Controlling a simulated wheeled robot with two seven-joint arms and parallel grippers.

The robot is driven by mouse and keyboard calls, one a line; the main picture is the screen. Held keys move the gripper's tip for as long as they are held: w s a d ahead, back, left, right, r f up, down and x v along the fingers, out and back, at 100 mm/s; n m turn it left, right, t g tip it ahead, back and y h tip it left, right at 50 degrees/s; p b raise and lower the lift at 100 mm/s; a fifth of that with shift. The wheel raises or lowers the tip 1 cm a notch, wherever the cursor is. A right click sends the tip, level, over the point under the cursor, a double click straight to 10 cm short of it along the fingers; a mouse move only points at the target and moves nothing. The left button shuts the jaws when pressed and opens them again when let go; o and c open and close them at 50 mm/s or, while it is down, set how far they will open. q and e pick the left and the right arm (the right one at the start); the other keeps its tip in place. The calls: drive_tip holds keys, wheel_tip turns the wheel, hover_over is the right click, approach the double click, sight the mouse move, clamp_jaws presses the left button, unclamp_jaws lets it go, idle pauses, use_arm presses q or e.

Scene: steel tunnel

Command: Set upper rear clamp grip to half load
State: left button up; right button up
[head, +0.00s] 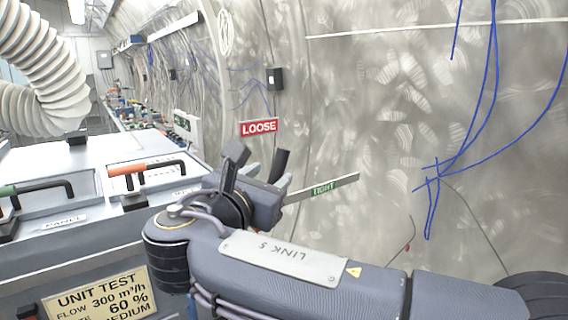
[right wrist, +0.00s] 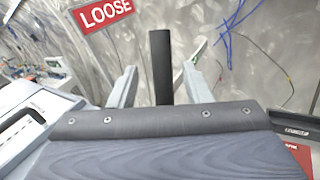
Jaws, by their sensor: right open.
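A black upright bar (head: 281,164), which looks like the clamp grip, stands in front of the wall beside my right gripper (head: 268,175). In the right wrist view the black grip (right wrist: 160,60) shows between the two pale fingers of my right gripper (right wrist: 158,82), with gaps on both sides. The fingers are open, and its lower end is hidden behind the gripper body. A red LOOSE sign (head: 259,127) is above it and a green TIGHT sign (head: 322,188) on a pale strip is to its right. My left gripper is not in view.
A grey unit with an orange handle (head: 142,169), a green handle (head: 34,190) and a UNIT TEST plate (head: 100,296) stands at the left. A ribbed white hose (head: 40,70) hangs above it. Blue cables (head: 490,100) run down the wall at the right.

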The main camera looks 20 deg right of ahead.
sight(282, 167)
drive_tip(key=p+x, duration=0.1)
drive_tip(key=x, duration=0.5)
drive_tip(key=shift+d, duration=0.15)
drive_tip(key=shift+c, duration=0.4)
clamp_jaws()
